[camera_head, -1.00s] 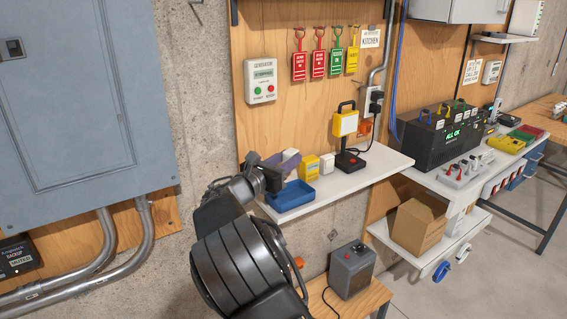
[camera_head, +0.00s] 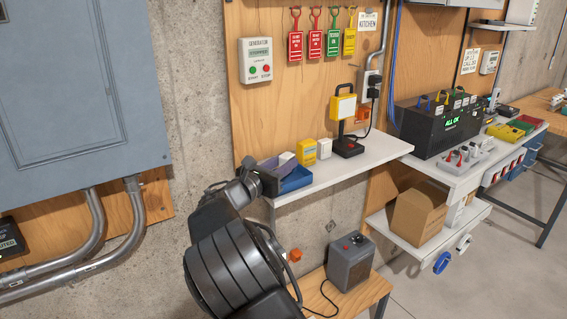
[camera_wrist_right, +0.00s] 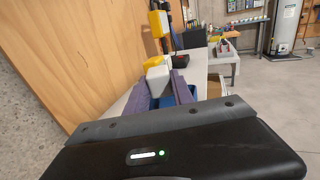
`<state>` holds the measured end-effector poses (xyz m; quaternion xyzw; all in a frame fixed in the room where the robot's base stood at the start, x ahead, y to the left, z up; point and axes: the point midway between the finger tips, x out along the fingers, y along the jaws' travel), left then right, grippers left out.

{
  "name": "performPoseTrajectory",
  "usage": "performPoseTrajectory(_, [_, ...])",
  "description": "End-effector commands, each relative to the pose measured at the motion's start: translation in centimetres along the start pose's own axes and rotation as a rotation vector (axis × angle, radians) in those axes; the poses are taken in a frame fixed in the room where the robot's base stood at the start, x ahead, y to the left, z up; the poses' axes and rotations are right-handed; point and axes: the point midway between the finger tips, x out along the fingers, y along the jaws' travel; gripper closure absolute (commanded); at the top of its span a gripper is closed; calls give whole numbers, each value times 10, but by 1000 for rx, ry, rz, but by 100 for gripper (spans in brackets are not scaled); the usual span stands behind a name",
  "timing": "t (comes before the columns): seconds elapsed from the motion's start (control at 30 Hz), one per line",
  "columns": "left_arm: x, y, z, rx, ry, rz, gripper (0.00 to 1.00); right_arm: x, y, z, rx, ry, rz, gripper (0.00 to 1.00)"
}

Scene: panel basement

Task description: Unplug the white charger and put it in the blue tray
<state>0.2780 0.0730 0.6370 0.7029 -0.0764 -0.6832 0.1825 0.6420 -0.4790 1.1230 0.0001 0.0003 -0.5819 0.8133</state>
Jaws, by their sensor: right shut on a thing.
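The white charger (camera_head: 286,158) is between the purple fingers of my right gripper (camera_head: 278,163), over the blue tray (camera_head: 297,182). In the right wrist view the fingers of my right gripper (camera_wrist_right: 162,88) are on either side of the white charger (camera_wrist_right: 157,74). The blue tray (camera_wrist_right: 186,94) shows partly behind and below the fingers there. The tray sits on the left end of the white shelf. The gripper hides part of it, and I cannot tell whether the charger touches its floor. My left gripper is not in view.
On the white shelf (camera_head: 377,151), right of the tray, stand a yellow box (camera_head: 306,152), a small white box (camera_head: 324,146) and a yellow work lamp (camera_head: 343,106). The lamp's cord runs to a wall outlet (camera_head: 372,84). A grey heater-like box (camera_head: 350,262) stands below.

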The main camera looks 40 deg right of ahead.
Motion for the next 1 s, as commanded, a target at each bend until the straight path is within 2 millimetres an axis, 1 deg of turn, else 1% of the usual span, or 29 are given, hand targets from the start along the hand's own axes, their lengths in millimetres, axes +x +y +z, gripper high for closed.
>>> performPoseTrajectory(0.03, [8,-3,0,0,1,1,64,0,0,-9,0,0,0,100])
performPoseTrajectory(0.2, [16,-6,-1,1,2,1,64,0,0,-19,0,0,0,100])
performPoseTrajectory(0.67, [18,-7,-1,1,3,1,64,0,0,-22,0,0,0,100])
performPoseTrajectory(0.7, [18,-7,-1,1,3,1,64,0,0,-22,0,0,0,68])
performPoseTrajectory(0.97, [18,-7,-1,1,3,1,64,0,0,-22,0,0,0,47])
performPoseTrajectory(1.0, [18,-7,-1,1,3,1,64,0,0,-22,0,0,0,46])
